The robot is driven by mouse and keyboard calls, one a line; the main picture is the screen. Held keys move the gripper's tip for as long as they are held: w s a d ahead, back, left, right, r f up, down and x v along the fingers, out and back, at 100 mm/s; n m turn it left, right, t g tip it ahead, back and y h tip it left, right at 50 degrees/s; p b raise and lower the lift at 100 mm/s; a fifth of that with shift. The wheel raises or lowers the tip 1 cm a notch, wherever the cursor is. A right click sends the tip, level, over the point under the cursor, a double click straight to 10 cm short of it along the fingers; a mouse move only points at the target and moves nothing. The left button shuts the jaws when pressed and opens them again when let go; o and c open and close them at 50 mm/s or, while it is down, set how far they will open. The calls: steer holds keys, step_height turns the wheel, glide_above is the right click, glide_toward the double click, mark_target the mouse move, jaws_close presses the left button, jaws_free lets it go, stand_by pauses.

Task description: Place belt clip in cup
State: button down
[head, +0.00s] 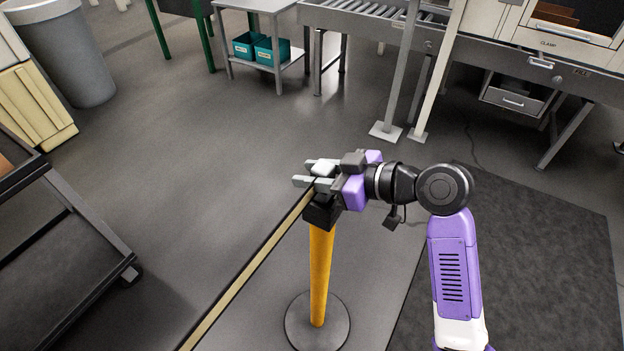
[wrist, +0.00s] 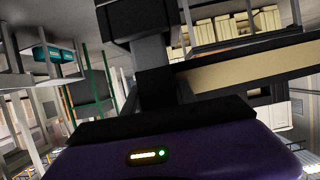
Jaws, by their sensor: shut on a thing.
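A tan belt with black edges (head: 248,272) runs from the lower left up to my gripper (head: 304,173). My gripper is shut on the belt clip at its upper end; the fingers and the gripper body hide most of the clip. The belt also crosses the right of the wrist view (wrist: 245,72). A yellow post (head: 320,275) stands upright on a round dark base, with a black head (head: 322,214) directly below my gripper in the head view. The cup is not clearly seen; I cannot tell whether the clip touches the post head.
A black cart (head: 95,235) stands at the left, near a grey bin (head: 72,55). A small table (head: 262,68) with teal boxes and a roller conveyor (head: 365,22) stand at the back. A dark mat (head: 530,270) lies at the right. The middle floor is clear.

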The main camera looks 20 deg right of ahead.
steer(key=shift+f, duration=1.1)
steer(key=c, duration=1)
jaws_free()
steer(key=shift+f, duration=0.1)
